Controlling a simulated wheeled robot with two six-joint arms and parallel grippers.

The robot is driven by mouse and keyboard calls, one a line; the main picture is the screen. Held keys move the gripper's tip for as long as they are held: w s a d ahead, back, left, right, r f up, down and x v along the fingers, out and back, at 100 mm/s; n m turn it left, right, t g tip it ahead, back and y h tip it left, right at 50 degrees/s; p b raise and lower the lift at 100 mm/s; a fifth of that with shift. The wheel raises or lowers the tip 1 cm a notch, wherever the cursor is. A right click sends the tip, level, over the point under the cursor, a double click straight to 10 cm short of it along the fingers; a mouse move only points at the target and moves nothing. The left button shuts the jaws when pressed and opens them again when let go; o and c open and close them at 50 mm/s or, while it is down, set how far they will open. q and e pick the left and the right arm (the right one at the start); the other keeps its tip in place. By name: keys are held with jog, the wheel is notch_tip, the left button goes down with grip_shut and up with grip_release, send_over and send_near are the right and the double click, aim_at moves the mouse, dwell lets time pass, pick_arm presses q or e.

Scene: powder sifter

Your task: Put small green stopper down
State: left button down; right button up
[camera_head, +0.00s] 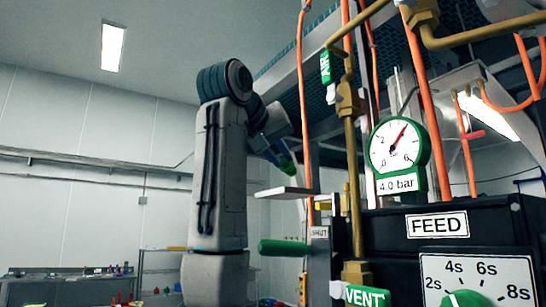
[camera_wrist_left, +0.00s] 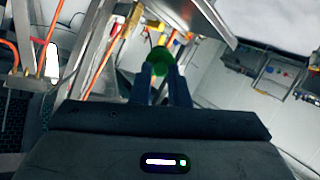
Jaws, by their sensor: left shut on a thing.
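The small green stopper (camera_head: 287,165) is at the tip of my left gripper (camera_head: 280,158) in the head view, held up in the air and tilted. In the left wrist view the stopper (camera_wrist_left: 160,60) sits between the two dark fingertips of my left gripper (camera_wrist_left: 161,73), which is shut on it. In the head view a small pale shelf plate (camera_head: 287,192) lies just below the stopper, with a gap between them. Much of the stopper is hidden by the fingers. My right gripper is in neither view.
A green handle (camera_head: 284,248) sticks out below the shelf plate. Orange hoses and a brass pipe (camera_head: 350,150) stand close on the right, beside the pressure gauge (camera_head: 398,145) and the black FEED box (camera_head: 437,225). A bench (camera_head: 65,280) with small items stands at the back left.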

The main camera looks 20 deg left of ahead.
pick_arm(q)
jog(key=w+a, duration=0.1)
jog(key=w+a+p, duration=0.1)
jog(key=a, duration=0.1)
jog(key=shift+w+f, duration=0.15)
jog(key=shift+f, duration=0.05)
jog(key=shift+w+a+f, duration=0.1)
jog(key=shift+f, duration=0.25)
jog(key=shift+d+f+p, duration=0.2)
jog(key=shift+f+p, duration=0.1)
jog(key=shift+f, duration=0.3)
jog(key=shift+d+f+p, duration=0.2)
jog(key=shift+f+p, duration=0.1)
jog(key=shift+f, duration=0.45)
jog(key=shift+a+f, duration=0.1)
jog(key=shift+a, duration=0.15)
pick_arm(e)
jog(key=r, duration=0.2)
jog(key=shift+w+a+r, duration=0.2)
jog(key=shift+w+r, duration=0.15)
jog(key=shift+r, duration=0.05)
